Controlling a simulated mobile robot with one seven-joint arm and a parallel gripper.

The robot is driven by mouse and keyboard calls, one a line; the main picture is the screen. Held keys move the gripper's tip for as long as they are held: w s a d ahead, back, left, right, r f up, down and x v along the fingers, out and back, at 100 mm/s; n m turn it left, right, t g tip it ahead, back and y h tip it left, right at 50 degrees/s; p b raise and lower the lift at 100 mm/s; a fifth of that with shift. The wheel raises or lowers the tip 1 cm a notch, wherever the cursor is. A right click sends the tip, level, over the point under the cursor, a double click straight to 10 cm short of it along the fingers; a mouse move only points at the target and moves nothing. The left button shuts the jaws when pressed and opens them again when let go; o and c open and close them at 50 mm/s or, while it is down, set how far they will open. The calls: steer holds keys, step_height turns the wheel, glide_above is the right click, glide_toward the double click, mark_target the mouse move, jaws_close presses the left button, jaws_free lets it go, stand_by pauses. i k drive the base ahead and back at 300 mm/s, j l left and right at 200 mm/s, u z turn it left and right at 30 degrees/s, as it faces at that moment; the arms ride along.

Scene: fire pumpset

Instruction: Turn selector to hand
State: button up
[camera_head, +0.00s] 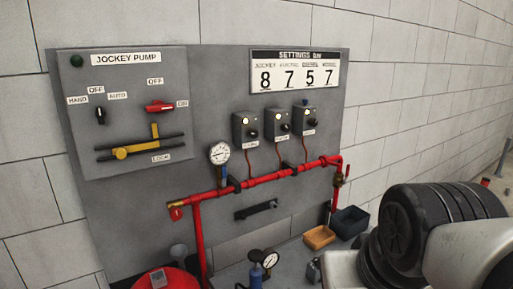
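The selector is a small black knob (100,115) on the grey jockey pump panel (125,75) at the upper left. Labels HAND, OFF and AUTO are arranged around it from left to right. The knob looks about upright, roughly under the OFF label (96,90); its exact pointing is too small to tell. The HAND label (77,100) is to its left. My gripper's fingers do not show. Part of my own arm, dark and white, fills the lower right, well apart from the selector.
A red rotary switch (159,107) sits right of the selector, and a yellow locking bar (133,149) lies below. Red pipes (250,182), a gauge (219,153) and several grey switch boxes (277,122) occupy the backboard's right part. A red rounded object (165,281) stands at bottom left.

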mark_target(100, 113)
steer(key=u, duration=1.4)
steer(key=i+j+z, duration=0.1)
steer(key=j, duration=0.2)
steer(key=i+j, duration=0.2)
steer(key=i+j+z, duration=0.15)
steer(key=j, duration=0.2)
steer(key=i+j+z, duration=0.1)
steer(key=j, duration=0.2)
steer(key=i, duration=0.05)
